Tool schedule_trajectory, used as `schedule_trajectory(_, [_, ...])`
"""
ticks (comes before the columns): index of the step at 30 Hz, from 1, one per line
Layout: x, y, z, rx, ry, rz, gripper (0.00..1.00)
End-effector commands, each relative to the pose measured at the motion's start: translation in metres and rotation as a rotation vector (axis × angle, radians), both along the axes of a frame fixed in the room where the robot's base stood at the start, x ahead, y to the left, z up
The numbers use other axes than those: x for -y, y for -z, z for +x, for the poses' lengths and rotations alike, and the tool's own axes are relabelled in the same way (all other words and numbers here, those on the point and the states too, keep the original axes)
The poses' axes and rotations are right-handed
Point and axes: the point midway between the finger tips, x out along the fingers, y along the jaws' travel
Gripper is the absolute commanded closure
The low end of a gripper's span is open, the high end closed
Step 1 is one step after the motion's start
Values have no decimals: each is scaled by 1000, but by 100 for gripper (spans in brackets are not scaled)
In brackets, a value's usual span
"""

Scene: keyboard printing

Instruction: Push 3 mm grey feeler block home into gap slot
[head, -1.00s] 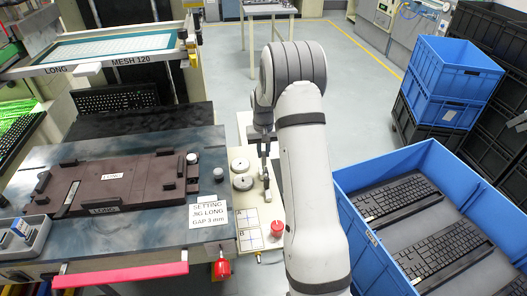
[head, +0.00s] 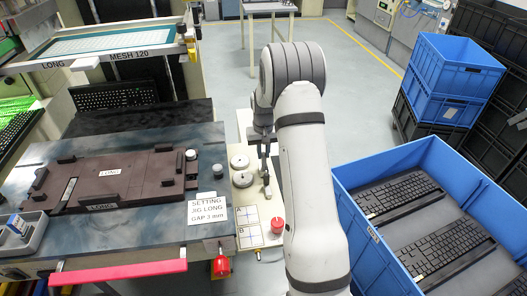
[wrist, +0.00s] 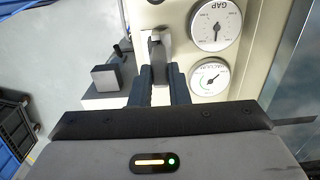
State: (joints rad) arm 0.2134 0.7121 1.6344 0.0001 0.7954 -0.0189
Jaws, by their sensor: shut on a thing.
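In the wrist view, my gripper (wrist: 157,76) points up the picture, its two dark fingers close together on a small grey metal piece (wrist: 157,45). I take this to be the feeler block, though its lower part is hidden between the fingers. I cannot tell the gap slot, or whether the piece touches it. In the head view, my gripper (head: 265,172) is small and partly hidden by my arm, beside the two round dials at the bench's right edge. The wrist view shows a GAP dial (wrist: 216,24) and a second dial (wrist: 209,77) just right of the fingers.
A grey square block (wrist: 105,78) stands left of the fingers. The brown LONG jig (head: 140,180) lies on the bench, with a setting sign (head: 206,208) in front. A red button (head: 277,225) is near. A blue bin (head: 345,205) with keyboards stands right of my arm.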

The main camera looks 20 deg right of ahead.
Motion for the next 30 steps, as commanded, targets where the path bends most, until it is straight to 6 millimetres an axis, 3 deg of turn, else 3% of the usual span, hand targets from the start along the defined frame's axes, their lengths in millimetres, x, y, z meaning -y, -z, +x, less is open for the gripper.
schedule_trajectory(6, [0,9,0,0,0,0,100])
schedule_trajectory(7, [0,8,0,0,0,0,82])
schedule_trajectory(15, [0,7,0,0,0,0,60])
schedule_trajectory(23, [0,6,0,0,0,0,59])
schedule_trajectory(30, [0,-22,0,3,0,-1,59])
